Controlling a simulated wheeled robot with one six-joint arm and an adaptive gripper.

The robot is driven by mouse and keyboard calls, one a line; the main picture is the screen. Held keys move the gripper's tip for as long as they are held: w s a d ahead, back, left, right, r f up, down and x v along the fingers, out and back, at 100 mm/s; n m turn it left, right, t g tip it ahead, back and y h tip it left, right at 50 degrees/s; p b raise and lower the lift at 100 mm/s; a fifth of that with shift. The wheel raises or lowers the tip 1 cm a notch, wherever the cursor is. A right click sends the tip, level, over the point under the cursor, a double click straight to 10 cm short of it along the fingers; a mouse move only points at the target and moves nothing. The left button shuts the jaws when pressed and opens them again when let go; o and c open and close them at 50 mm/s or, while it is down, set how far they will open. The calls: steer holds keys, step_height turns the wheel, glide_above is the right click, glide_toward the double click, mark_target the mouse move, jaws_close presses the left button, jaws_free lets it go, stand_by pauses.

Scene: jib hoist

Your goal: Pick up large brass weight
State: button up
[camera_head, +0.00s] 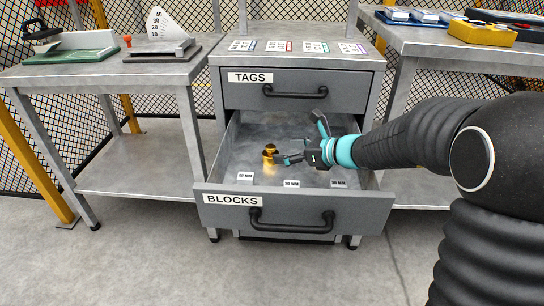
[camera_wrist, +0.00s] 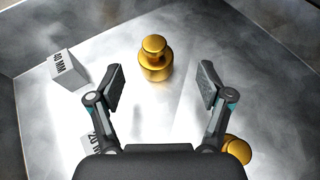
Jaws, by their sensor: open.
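A brass weight (camera_wrist: 155,62) with a knob on top stands upright on the floor of the open BLOCKS drawer (camera_head: 290,210); it also shows in the head view (camera_head: 269,157). My gripper (camera_head: 304,140) is inside the drawer, to the right of this weight. In the wrist view my gripper (camera_wrist: 161,88) is open, and the weight stands just ahead of the gap between the fingers, apart from both. A second brass weight (camera_wrist: 238,150) shows at the lower right, partly hidden by my gripper. I cannot tell which weight is the larger.
A 40 MM block (camera_wrist: 67,72) and a 20 MM block (camera_wrist: 93,145) sit in the drawer. Several pale blocks line the drawer's front. The shut TAGS drawer (camera_head: 290,97) is above. Tables (camera_head: 110,72) stand on both sides.

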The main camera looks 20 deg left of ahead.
mark_target(275, 152)
steer(key=shift+s+x, duration=0.15)
steer(key=shift+x, duration=1.45)
steer(key=shift+s+x, duration=0.15)
steer(key=shift+x, duration=1.4)
jaws_close()
